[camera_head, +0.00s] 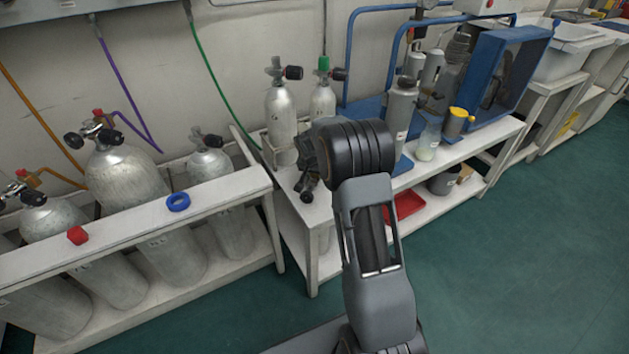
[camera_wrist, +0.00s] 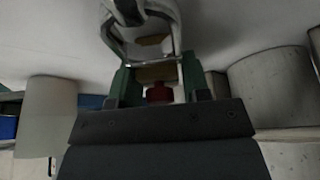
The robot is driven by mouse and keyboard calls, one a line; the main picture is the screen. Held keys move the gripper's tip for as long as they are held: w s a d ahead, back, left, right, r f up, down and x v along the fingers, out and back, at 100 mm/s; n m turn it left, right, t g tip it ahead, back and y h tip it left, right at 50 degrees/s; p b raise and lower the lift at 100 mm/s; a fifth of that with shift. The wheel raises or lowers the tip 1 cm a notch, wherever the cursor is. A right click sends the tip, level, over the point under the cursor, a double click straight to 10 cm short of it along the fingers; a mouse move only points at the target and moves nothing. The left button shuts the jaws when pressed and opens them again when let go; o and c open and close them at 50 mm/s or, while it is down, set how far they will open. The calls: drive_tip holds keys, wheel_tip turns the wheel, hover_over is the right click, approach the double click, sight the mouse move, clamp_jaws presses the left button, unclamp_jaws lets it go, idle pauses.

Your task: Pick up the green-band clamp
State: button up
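My gripper (camera_wrist: 158,95) reaches over the white bench in the head view, where my own arm largely hides it. In the wrist view, dark green finger-like parts stand apart on both sides of the picture's middle. Between them is a pale grey looped piece (camera_wrist: 142,48) with a tan patch and a small red part (camera_wrist: 158,92). I cannot tell whether this piece is the green-band clamp, or whether the fingers touch it. I cannot make out a green-band clamp for sure in the head view.
Grey cylinders (camera_head: 281,112) stand at the bench's back, one with a green valve knob (camera_head: 323,63). A blue ring (camera_head: 178,202) and a red piece (camera_head: 77,235) lie on the left rack.

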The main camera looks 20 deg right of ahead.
drive_tip(key=c, duration=0.7)
clamp_jaws()
drive_tip(key=shift+r, duration=0.1)
drive_tip(key=shift+r+p, duration=0.4)
drive_tip(key=shift+r, duration=0.15)
wheel_tip(320, 180, up, 3)
drive_tip(key=shift+f+p, duration=0.2)
drive_tip(key=shift+p, duration=0.5)
drive_tip(key=s+a+r+p, duration=0.1)
drive_tip(key=s+r, duration=0.3)
drive_tip(key=s, duration=0.3)
drive_tip(key=s+a+r+p, duration=0.1)
drive_tip(key=s+r+p, duration=0.1)
drive_tip(key=s+r, duration=0.3)
drive_tip(key=shift+s+a+p, duration=0.15)
drive_tip(key=shift+s+p, duration=0.15)
drive_tip(key=shift+s, duration=0.6)
